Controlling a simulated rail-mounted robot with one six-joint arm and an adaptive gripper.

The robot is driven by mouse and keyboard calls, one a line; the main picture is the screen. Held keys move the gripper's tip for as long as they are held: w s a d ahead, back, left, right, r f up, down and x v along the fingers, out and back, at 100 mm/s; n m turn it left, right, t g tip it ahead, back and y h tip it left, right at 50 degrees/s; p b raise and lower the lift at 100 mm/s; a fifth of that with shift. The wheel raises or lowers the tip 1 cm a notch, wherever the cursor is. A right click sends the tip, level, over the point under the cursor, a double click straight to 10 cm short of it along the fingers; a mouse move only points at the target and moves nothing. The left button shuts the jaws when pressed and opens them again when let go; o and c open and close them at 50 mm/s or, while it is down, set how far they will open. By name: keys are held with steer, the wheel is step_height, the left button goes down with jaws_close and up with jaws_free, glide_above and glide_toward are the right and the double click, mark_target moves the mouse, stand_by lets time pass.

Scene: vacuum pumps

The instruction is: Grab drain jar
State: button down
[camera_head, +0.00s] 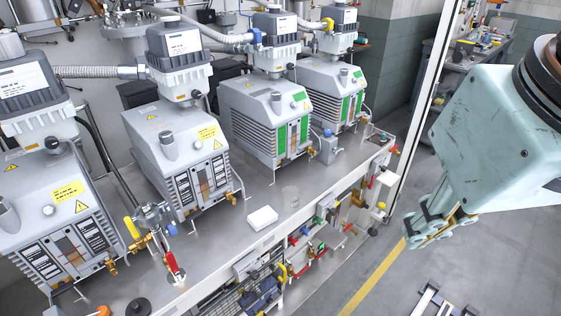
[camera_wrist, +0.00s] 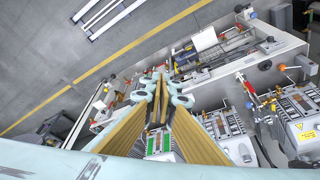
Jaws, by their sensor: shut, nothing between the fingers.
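My gripper (camera_head: 425,232) is at the right of the head view, out beyond the bench's front edge and well apart from the jar. In the wrist view, my gripper (camera_wrist: 160,78) has its fingers together, shut and empty.
Several grey vacuum pumps (camera_head: 175,140) line the bench. A red-handled valve (camera_head: 174,266) rises at the front left. Pipes and valves (camera_head: 315,240) fill the space below the edge. Open floor (camera_head: 385,285) lies in front.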

steer(key=c, duration=3.3)
jaws_free()
steer(key=shift+c, duration=0.2)
steer(key=o, duration=1.7)
